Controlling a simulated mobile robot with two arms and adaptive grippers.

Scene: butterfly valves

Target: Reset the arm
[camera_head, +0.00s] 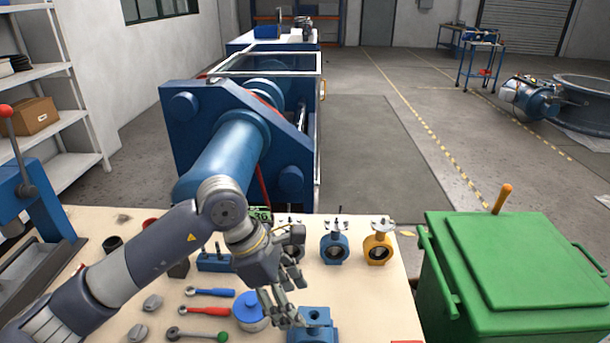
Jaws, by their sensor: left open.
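My left arm comes in from the lower left, bends at a grey elbow joint and reaches down over the workbench (385,310). My left gripper (282,303) hangs over the bench with its fingers apart and nothing between them. It is close to a blue fixture (316,330) at the front edge and a blue round lidded container (250,312); I cannot tell whether it touches either. A blue butterfly valve (334,246) and a yellow butterfly valve (378,246) stand upright at the back of the bench. My right gripper is not in view.
Tools with blue (210,292) and red (203,310) handles lie left of the gripper. A blue press (35,205) stands at the left. A green bin (525,265) stands right of the bench. A large blue machine (235,130) is behind it.

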